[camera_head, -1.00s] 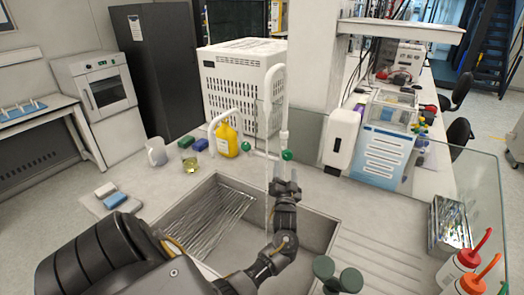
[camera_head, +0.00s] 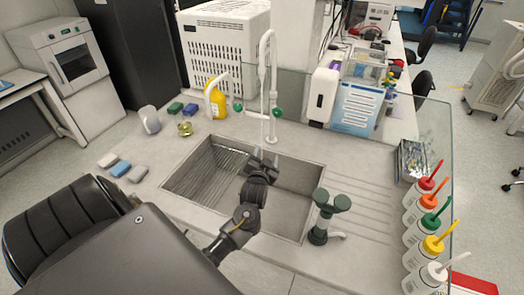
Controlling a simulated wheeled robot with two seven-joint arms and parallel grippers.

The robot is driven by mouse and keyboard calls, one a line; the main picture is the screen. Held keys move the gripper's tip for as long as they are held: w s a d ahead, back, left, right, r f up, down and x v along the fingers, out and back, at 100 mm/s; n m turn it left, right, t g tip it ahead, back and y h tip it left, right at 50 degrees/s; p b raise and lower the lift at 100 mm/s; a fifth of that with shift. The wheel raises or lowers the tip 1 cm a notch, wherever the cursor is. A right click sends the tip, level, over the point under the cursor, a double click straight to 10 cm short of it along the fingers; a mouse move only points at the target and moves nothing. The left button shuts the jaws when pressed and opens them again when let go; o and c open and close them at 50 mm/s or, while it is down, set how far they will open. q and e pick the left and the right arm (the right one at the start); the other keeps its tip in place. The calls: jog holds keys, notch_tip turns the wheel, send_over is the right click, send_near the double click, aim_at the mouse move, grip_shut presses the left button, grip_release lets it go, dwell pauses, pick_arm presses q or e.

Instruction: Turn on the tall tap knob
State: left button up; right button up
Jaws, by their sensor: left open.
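The tall tap (camera_head: 273,75) is a white gooseneck at the back of the sink. It has a green knob (camera_head: 277,112) on its right and another green knob (camera_head: 238,106) on its left. My left gripper (camera_head: 263,158) is open and empty over the sink, in front of and below the right green knob, apart from it. I cannot tell whether water runs from the tall tap. A short dark green tap (camera_head: 329,208) with two heads stands at the front right of the sink. My right gripper is not in view.
The steel sink (camera_head: 300,165) lies under my left arm. A yellow bottle (camera_head: 215,101), a mug (camera_head: 150,119) and sponges (camera_head: 121,168) are on the left. Several wash bottles (camera_head: 425,225) line the right edge by a glass panel. The ribbed drainboard (camera_head: 375,190) is clear.

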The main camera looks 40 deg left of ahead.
pick_arm(q)
jog(key=shift+s+d+f+h, duration=0.6)
jog(key=shift+s+d+f, duration=0.15)
jog(key=shift+s+d, duration=0.15)
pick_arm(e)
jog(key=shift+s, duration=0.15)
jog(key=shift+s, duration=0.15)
